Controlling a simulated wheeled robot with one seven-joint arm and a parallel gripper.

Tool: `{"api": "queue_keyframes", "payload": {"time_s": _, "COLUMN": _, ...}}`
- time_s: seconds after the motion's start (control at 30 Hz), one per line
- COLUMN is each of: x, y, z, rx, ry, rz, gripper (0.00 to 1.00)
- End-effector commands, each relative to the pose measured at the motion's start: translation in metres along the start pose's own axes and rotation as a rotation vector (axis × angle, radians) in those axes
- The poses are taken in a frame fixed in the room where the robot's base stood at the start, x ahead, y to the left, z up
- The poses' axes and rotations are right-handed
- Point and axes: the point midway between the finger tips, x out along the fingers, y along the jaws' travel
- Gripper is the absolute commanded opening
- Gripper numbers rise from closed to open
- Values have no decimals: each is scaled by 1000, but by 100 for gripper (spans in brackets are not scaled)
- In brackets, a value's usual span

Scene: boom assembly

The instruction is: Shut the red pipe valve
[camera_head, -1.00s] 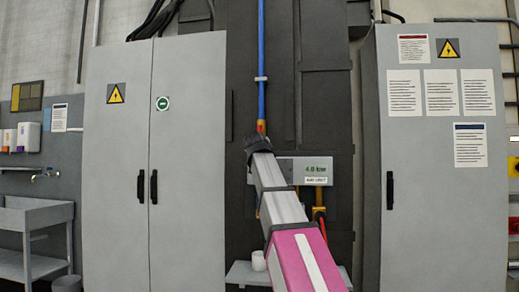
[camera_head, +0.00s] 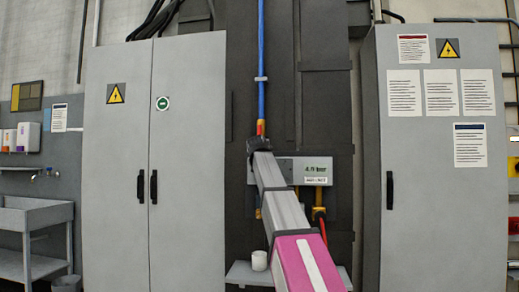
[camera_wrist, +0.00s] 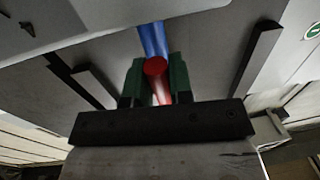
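My gripper shows in the wrist view (camera_wrist: 158,82) with two green fingers apart on either side of a red round-ended part, which looks like the valve handle (camera_wrist: 155,66). A red rod shows below that part between the fingers. I cannot tell whether the fingers press on it. A blue pipe (camera_wrist: 153,38) lies just beyond. My arm hides the fingers and the handle there.
A white cup (camera_head: 259,261) stands on a low shelf (camera_head: 243,274). Grey cabinets flank the dark panel on the left (camera_head: 180,100) and right (camera_head: 440,240).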

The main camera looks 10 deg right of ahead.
Motion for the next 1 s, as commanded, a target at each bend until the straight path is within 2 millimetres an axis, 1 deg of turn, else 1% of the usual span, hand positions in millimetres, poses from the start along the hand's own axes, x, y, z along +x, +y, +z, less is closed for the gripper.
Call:
{"api": "queue_keyframes", "payload": {"time_s": 0.03, "x": 0, "y": 0, "z": 0, "rx": 0, "ry": 0, "rz": 0, "gripper": 4}}
{"api": "queue_keyframes", "payload": {"time_s": 0.07, "x": 0, "y": 0, "z": 0, "rx": 0, "ry": 0, "rz": 0, "gripper": 0}}
{"api": "queue_keyframes", "payload": {"time_s": 0.27, "x": 0, "y": 0, "z": 0, "rx": -4, "ry": 0, "rz": 0, "gripper": 0}}
{"api": "queue_keyframes", "payload": {"time_s": 0.47, "x": -1, "y": 5, "z": 0, "rx": -49, "ry": -5, "rz": 0, "gripper": 0}}
{"api": "queue_keyframes", "payload": {"time_s": 0.67, "x": -2, "y": 17, "z": -2, "rx": -167, "ry": -19, "rz": 2, "gripper": 0}}
{"api": "queue_keyframes", "payload": {"time_s": 1.0, "x": -4, "y": 44, "z": -12, "rx": -475, "ry": -52, "rz": 2, "gripper": 0}}
